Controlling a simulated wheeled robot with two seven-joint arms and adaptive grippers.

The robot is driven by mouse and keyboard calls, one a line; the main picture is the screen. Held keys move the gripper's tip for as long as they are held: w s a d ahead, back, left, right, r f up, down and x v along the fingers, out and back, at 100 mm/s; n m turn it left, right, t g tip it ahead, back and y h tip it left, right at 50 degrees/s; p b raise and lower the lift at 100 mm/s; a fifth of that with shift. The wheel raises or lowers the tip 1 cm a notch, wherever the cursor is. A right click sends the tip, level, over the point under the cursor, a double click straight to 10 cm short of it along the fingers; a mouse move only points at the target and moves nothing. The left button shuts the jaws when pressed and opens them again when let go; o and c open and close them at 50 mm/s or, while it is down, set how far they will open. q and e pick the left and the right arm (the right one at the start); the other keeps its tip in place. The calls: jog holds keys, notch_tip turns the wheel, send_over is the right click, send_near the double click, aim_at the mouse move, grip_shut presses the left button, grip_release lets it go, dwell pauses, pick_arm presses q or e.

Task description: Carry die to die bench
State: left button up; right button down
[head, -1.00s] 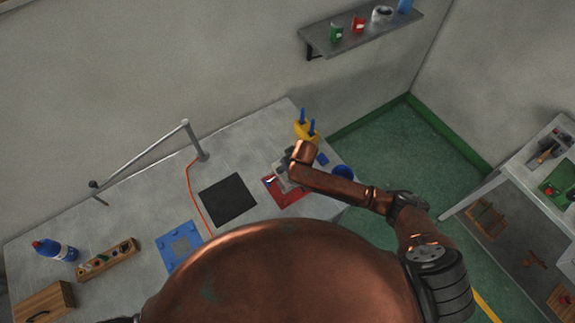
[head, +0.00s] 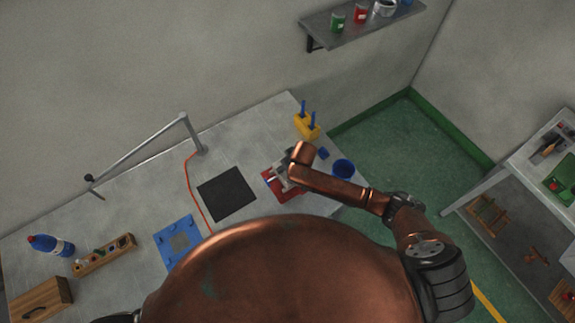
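A red flat piece (head: 287,195) lies at the right part of the grey table, partly hidden under my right gripper. My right gripper (head: 276,179) is over it, with the wrist and forearm reaching in from the right. Its fingers are small and mostly covered, so I cannot tell whether they are open or shut, or touching anything. I cannot tell for certain which piece is the die. My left gripper is not in view.
Another bench (head: 520,190) stands at the right, across green floor (head: 385,150).

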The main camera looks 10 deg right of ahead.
jog(key=shift+w+r+p, duration=0.1)
jog(key=shift+r+p, duration=0.15)
jog(key=shift+p, duration=0.9)
dwell(1.8)
jog(key=shift+f+b, duration=0.55)
jog(key=shift+f, duration=0.6)
dwell(0.4)
jog(key=c, duration=1.5)
grip_release()
jog(key=o, duration=0.5)
jog(key=shift+o, duration=0.2)
jog(key=shift+s+d+f, duration=0.1)
jog(key=shift+s+f, duration=0.2)
jog(key=v, duration=1.2)
jog(key=shift+w+r, duration=0.15)
jog(key=shift+w, duration=0.05)
